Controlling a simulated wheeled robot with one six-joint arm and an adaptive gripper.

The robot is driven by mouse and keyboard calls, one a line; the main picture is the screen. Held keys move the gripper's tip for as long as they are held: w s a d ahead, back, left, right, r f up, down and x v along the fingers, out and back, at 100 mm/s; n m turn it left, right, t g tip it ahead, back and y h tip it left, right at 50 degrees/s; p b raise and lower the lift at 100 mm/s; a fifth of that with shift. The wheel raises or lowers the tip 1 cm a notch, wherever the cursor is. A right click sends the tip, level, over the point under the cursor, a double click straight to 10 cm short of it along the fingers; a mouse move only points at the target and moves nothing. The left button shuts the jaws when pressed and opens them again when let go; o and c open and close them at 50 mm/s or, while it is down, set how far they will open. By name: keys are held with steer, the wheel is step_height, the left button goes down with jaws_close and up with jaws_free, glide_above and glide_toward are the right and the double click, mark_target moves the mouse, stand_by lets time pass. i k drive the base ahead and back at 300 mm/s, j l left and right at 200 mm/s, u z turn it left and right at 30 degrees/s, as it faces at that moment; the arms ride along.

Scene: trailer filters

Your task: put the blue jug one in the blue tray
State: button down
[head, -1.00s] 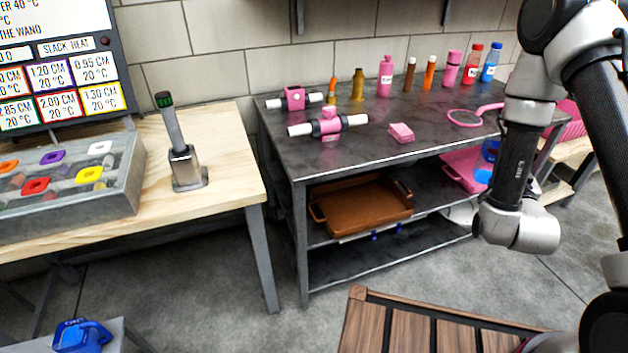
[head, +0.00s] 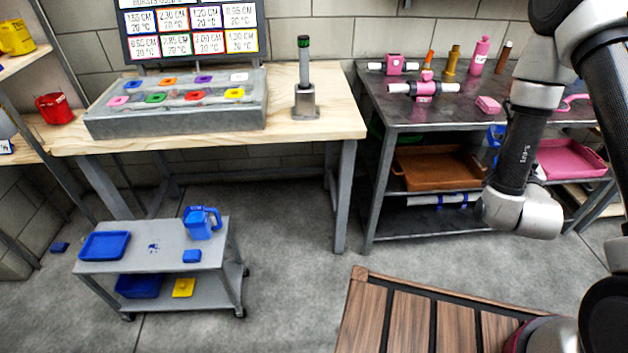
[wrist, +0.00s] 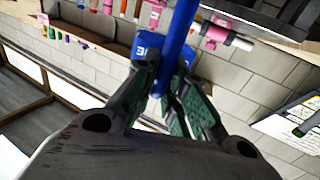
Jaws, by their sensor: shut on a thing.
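In the wrist view my gripper (wrist: 160,92) is shut on the long handle of a blue jug (wrist: 178,60), which has white lettering on its side. In the head view my gripper is hidden behind my arm, and only a small blue patch of the held thing (head: 495,135) shows beside the arm. A blue tray (head: 92,257) lies on the top of a small grey cart at the lower left. It looks empty. Another blue jug (head: 202,224) stands upright on the right of the same cart top.
The cart (head: 150,265) also holds a small blue box (head: 191,256), with a blue bin (head: 140,287) and a yellow item (head: 183,288) below. A wooden workbench (head: 330,126) and a dark metal table (head: 440,125) stand behind. Grey floor lies open between cart and slatted wood (head: 400,320).

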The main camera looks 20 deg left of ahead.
mark_target(122, 250)
steer(key=u, duration=2.1)
steer(key=i+l+u, duration=0.1)
steer(key=l+u, duration=0.15)
steer(key=l, duration=0.75)
steer(key=l+u, duration=0.25)
steer(key=l, duration=0.75)
steer(key=i+l, duration=0.1)
steer(key=i, duration=0.75)
